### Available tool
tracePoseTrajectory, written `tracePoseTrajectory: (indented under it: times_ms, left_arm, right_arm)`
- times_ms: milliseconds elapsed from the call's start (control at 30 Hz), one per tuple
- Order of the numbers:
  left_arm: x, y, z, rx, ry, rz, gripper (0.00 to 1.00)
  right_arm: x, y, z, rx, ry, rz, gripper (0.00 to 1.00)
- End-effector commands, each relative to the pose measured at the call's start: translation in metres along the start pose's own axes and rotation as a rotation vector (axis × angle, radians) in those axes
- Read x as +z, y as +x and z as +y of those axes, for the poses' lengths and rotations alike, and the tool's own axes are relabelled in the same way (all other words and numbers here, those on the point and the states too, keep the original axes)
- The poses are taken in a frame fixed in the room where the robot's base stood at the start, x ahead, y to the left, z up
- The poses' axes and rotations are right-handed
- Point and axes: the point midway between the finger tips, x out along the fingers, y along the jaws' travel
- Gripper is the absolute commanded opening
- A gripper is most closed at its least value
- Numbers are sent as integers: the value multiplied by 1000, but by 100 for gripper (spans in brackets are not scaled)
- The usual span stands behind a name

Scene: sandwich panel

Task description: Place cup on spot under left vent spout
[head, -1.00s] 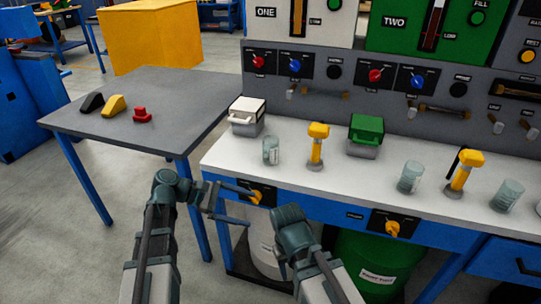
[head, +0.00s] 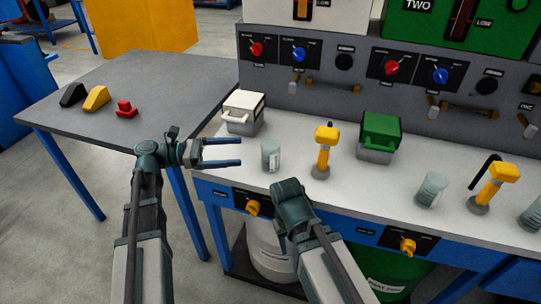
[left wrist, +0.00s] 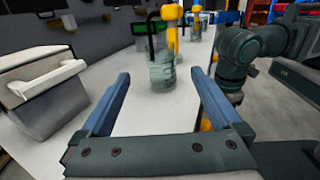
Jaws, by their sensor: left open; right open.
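A clear, pale greenish cup (head: 271,157) stands upright on the white worktop, between the white-lidded box and the left yellow-headed post. My left gripper (head: 238,151) is open and empty, just left of the cup and pointing at it. In the left wrist view the cup (left wrist: 162,73) shows beyond the open fingers, roughly midway between them, apart from both. Small silver spouts (head: 294,82) hang along the grey panel; which is the vent spout I cannot tell. My right gripper (head: 289,207) is low at the bench front, its fingers largely hidden by its wrist.
A white-lidded box (head: 244,111) stands behind my left gripper. A yellow-headed post (head: 323,152) and a green-lidded box (head: 379,136) stand right of the cup. Another clear cup (head: 432,189) is further right. A grey side table (head: 90,125) holds small coloured pieces.

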Motion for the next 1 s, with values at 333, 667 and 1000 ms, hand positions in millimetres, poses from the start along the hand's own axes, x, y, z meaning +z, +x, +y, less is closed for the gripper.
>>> tracePoseTrajectory:
  times_ms: [333, 667, 1000]
  left_arm:
    - [0, 44, -1, -3, 1, 1, 98]
    - [0, 84, 0, -1, 1, 1, 98]
    - [0, 94, 0, -1, 1, 1, 98]
  right_arm:
    - [0, 0, 0, 0, 0, 0, 50]
    - [0, 0, 0, 0, 0, 0, 50]
    - [0, 0, 0, 0, 0, 0, 50]
